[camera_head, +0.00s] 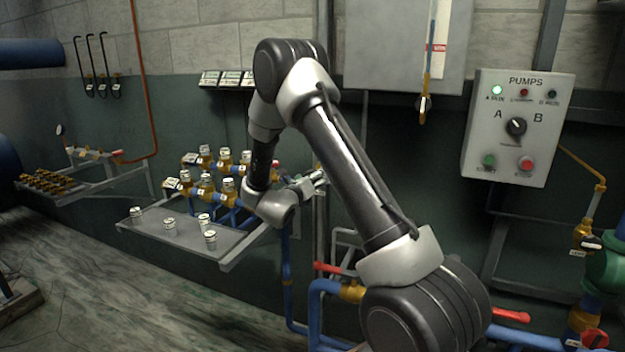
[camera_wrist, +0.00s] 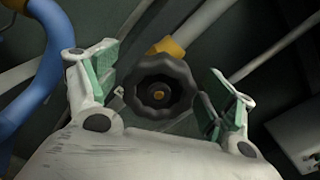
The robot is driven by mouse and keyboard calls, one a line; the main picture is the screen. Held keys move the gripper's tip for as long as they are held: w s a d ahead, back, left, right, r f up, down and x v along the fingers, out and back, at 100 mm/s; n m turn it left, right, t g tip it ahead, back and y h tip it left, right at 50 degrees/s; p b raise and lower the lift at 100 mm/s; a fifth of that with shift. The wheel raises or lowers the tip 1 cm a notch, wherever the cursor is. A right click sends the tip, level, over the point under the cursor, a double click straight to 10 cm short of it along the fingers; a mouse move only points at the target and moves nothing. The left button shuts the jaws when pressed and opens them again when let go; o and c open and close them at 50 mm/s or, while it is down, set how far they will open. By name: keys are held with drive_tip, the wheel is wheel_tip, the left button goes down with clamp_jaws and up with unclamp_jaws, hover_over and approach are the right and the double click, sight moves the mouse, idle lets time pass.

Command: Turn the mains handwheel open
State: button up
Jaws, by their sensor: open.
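A dark handwheel (camera_wrist: 159,86) with a scalloped rim and a small brass-coloured hub shows in the wrist view. A yellow fitting (camera_wrist: 166,47) is behind it. My gripper (camera_wrist: 158,88) is open, with one green-padded finger on each side of the wheel. The left finger is apart from the rim; the right finger is close to it, and I cannot tell whether it touches. In the head view my arm reaches to the pipework at the middle, where my gripper (camera_head: 316,182) shows only in part. The handwheel cannot be made out there.
A blue pipe (camera_wrist: 38,70) curves past the left finger. In the head view, a shelf (camera_head: 165,240) with several small caps stands left of my arm, below brass valves (camera_head: 205,185). A pump panel (camera_head: 518,128) hangs at right. Red-handled valves (camera_head: 335,269) sit low behind my arm.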

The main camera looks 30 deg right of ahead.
drive_tip(key=c, duration=1)
drive_tip(key=shift+c, duration=0.2)
drive_tip(key=shift+n, duration=0.3)
